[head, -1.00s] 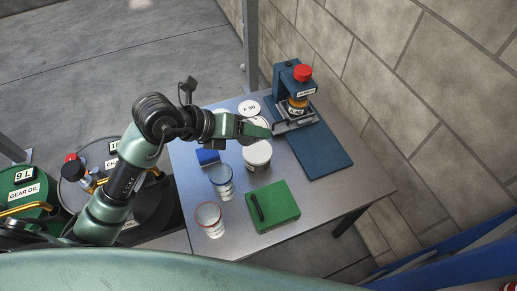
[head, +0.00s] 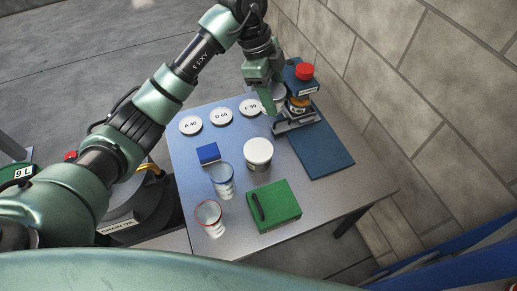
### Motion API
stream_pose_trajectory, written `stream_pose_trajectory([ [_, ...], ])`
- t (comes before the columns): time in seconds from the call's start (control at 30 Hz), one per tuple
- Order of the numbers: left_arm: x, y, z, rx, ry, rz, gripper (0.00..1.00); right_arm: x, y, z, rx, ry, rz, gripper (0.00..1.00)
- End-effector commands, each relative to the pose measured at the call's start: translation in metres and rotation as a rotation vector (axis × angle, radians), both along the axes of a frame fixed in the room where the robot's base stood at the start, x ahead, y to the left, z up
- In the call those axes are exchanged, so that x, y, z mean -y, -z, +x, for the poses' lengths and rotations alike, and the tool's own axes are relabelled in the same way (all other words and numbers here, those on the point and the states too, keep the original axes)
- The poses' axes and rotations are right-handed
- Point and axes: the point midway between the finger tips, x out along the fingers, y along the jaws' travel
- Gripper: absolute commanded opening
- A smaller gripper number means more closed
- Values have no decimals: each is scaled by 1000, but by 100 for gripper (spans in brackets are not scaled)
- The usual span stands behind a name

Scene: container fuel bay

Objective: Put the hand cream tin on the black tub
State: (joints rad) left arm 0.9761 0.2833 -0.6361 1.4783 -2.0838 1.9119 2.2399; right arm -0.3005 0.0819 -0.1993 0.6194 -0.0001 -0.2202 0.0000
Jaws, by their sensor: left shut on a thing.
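The tin appears raised in front of the press. I cannot make out a black tub on the table. A white-lidded tub (head: 258,150) stands mid-table, apart from the gripper. My right gripper is not in view.
Discs marked A 40 (head: 190,125), D 60 (head: 221,116) and F 90 (head: 250,107) lie along the back.

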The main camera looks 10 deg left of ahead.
Motion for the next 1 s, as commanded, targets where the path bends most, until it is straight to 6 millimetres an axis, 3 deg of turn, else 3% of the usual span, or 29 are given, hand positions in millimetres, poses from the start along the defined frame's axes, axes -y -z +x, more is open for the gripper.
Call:
stream_pose_trajectory([
  [0.17, -8, -8, 10, -38, -136, -47, 0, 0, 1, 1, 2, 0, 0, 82],
  [0.27, -9, 1, 10, -46, -157, -54, 0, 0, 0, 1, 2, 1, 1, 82],
  [0.7, -9, 114, 9, -46, -158, -53, 0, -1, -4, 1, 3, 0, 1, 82],
  [0.83, -9, 136, 10, -44, -155, -52, 0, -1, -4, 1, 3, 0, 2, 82],
  [1.0, -9, 148, 11, -42, -155, -53, 0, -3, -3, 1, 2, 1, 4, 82],
])
